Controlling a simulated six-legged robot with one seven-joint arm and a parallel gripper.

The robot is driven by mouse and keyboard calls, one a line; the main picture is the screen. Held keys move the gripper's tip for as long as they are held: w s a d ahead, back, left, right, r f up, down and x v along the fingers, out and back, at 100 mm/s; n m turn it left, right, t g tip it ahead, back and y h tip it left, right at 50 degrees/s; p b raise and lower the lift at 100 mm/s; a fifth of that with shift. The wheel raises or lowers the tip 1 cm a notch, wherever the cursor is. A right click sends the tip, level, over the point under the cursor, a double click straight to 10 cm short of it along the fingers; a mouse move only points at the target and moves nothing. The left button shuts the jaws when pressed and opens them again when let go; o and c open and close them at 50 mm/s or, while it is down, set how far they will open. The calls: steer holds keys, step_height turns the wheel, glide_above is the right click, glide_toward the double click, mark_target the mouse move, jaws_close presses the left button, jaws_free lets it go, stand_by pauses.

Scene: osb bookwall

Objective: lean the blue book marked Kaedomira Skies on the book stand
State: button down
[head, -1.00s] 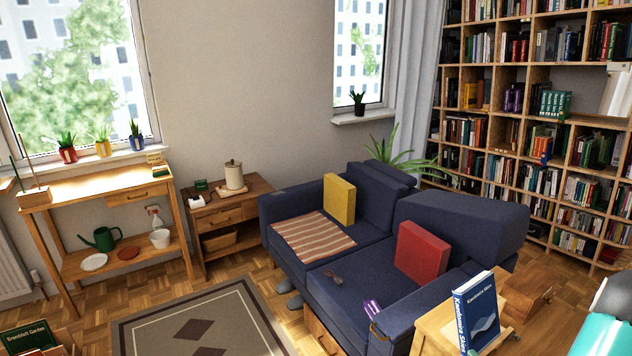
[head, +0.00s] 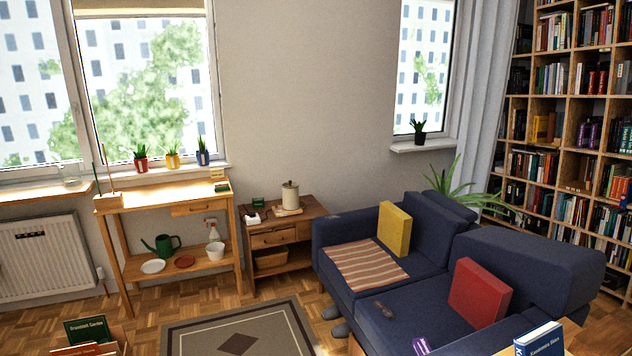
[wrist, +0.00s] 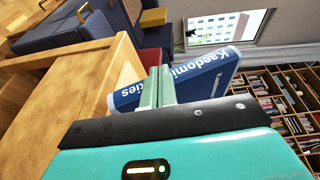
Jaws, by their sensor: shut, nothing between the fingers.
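The blue book marked Kaedomira Skies (head: 540,341) is at the bottom right edge of the head view, its lower part cut off. In the wrist view the book (wrist: 212,72) appears tilted because that camera is turned, beside a light wooden surface (wrist: 75,92). I cannot tell whether that wood is the book stand or a small table. My gripper (wrist: 160,78) is shut and empty, its pale green fingers in front of the book and hiding part of its cover. I cannot tell whether they touch it. My gripper is out of the head view.
A dark blue sofa (head: 455,335) with a red cushion (head: 480,292) and a yellow cushion (head: 395,229) stands close behind the book. A tall bookcase (head: 570,130) fills the right. A rug (head: 190,335) lies on open floor. Books (head: 88,332) stand at the lower left.

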steer(key=shift+w+d, duration=0.3)
steer(key=shift+d, duration=0.6)
steer(key=shift+w+d, duration=0.3)
steer(key=shift+d, duration=0.55)
stand_by(0.3)
steer(key=shift+a, duration=0.1)
steer(key=shift+s+a, duration=0.35)
steer(key=shift+a, duration=0.6)
steer(key=shift+s+a, duration=0.3)
steer(key=shift+a, duration=0.6)
steer(key=shift+s+a, duration=0.35)
steer(key=shift+a, duration=0.6)
